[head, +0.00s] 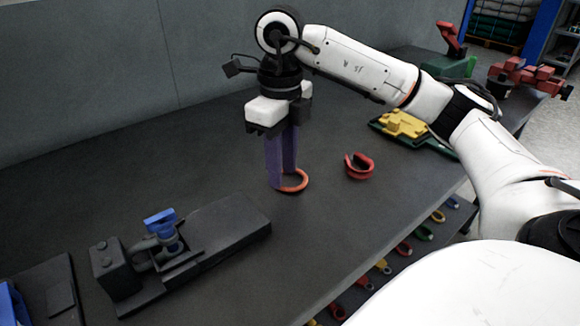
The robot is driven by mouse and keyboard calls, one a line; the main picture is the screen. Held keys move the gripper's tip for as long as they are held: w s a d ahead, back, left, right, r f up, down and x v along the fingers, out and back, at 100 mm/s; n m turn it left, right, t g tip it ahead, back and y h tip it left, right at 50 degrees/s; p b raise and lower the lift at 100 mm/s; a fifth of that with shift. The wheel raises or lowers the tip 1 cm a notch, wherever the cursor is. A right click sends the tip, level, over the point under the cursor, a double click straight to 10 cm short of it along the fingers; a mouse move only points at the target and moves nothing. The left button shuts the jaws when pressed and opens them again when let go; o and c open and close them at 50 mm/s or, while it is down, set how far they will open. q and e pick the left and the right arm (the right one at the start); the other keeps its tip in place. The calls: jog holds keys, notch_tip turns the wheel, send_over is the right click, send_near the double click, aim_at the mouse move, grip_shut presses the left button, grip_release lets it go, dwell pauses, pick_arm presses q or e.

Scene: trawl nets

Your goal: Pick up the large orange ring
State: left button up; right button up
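The large orange ring (298,184) lies flat on the dark grey bench top, near its middle. My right gripper (282,178) points straight down at the ring, with its two purple fingers reaching to the ring's left side. The fingers cover part of the ring's rim. I cannot tell whether they are closed on it or only beside it. The ring appears to be at bench level. My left gripper is not in view.
A red ring-like piece (359,166) lies to the right. A black vise-like fixture with a blue part (160,220) stands at the front left. A green tray (384,125) holds a yellow piece (404,124). Several coloured rings hang along the bench's front edge. The back left is clear.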

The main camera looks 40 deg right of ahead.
jog(key=shift+w+f, duration=0.1)
jog(key=shift+f, duration=1.25)
grip_shut()
